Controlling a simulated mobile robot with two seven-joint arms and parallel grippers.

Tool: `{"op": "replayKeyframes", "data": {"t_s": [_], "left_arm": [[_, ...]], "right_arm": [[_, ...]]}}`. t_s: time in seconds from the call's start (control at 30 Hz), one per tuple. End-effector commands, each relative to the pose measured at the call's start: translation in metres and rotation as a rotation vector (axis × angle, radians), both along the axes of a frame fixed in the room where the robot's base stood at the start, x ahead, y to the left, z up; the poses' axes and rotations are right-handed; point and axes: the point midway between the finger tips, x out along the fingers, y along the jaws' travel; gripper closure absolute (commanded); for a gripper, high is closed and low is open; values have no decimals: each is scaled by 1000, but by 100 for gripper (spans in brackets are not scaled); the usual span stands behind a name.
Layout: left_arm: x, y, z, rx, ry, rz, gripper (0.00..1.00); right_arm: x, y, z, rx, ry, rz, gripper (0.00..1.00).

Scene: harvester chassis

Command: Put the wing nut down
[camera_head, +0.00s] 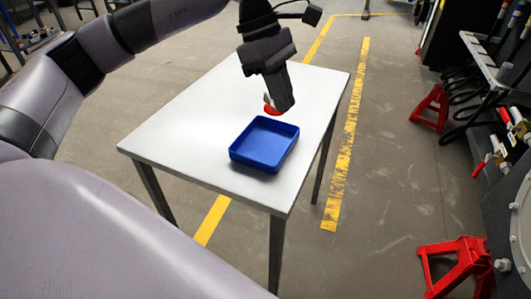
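My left gripper (276,104) reaches in from the upper left and points down above the far side of a blue tray (252,163). A small red piece, which looks like the wing nut (270,108), shows at its fingertips. The gripper seems shut on it, though the dark fingers hide part of the piece. The piece appears above the tray's back rim, and I see no clear contact with the tray. The visible inside of the tray looks empty. The tray sits on a white table (190,140), near its front right edge. My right gripper is not in view.
The table top is bare left of and behind the tray. Red stands (462,262) and dark machinery with hoses (485,75) stand on the right, apart from the table. The grey floor between has a yellow stripe (349,130) and is clear.

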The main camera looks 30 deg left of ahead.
Motion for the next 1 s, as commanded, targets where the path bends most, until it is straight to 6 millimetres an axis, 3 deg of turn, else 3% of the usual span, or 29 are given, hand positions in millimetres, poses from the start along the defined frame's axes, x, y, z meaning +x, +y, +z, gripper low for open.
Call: {"op": "replayKeyframes", "data": {"t_s": [0.7,1.0], "left_arm": [[8,37,46,-5,-6,1302,100],[5,50,61,-3,1,1647,100]], "right_arm": [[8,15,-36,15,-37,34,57],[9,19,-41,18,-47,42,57]]}}
